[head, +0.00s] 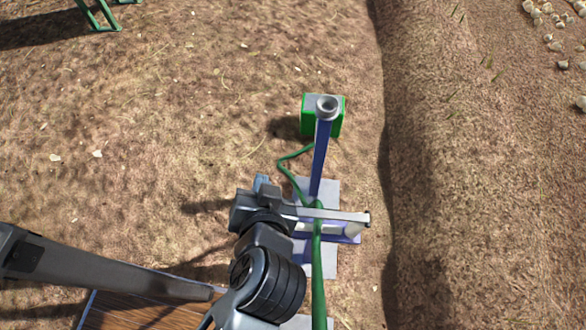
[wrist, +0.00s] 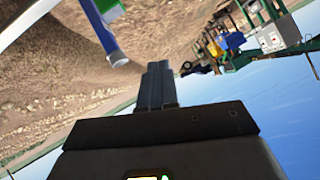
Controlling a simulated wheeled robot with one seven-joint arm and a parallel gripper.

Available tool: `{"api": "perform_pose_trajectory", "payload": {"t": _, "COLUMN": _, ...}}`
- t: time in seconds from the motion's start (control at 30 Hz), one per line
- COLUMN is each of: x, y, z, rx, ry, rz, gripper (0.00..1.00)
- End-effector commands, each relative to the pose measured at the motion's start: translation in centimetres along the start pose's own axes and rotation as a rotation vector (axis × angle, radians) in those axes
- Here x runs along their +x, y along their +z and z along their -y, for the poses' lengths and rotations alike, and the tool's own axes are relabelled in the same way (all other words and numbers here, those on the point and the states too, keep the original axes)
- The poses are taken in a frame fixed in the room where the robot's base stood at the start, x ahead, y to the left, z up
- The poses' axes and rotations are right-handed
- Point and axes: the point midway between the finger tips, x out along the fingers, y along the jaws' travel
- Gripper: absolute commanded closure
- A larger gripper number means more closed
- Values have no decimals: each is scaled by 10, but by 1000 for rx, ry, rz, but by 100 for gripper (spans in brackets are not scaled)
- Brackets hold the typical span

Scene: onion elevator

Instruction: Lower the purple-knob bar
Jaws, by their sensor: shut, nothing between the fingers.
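A blue-purple bar (head: 321,155) with a round grey end stands over a pale plate (head: 331,263) in the head view. A grey bar (head: 335,215) runs across lower down, with a purple piece under it. I cannot make out a purple knob for certain. In the wrist view a blue bar (wrist: 103,35) with a whitish end is at upper left, apart from my fingers. My gripper (head: 262,182) is left of the bars in the head view; the wrist view shows its fingers (wrist: 157,70) shut and empty. My arm hides part of the plate.
A green box (head: 337,122) stands behind the upright bar. A green hose (head: 318,275) runs along the device. A wooden board (head: 140,312) is at the bottom left. Bare soil is open to the left; a furrow edge runs down the right. Machinery (wrist: 240,40) shows in the wrist view.

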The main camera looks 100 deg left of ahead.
Motion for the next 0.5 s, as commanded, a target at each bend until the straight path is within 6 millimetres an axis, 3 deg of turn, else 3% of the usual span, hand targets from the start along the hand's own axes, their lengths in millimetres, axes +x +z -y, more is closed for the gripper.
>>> {"api": "perform_pose_trajectory", "payload": {"t": 0.03, "x": 10, "y": 15, "z": 4, "rx": -33, "ry": 22, "rz": 3, "gripper": 100}}
{"api": "perform_pose_trajectory", "payload": {"t": 0.2, "x": 32, "y": 46, "z": 12, "rx": -157, "ry": 110, "rz": 3, "gripper": 100}}
{"api": "perform_pose_trajectory", "payload": {"t": 0.5, "x": 63, "y": 88, "z": 13, "rx": -310, "ry": 222, "rz": 3, "gripper": 100}}
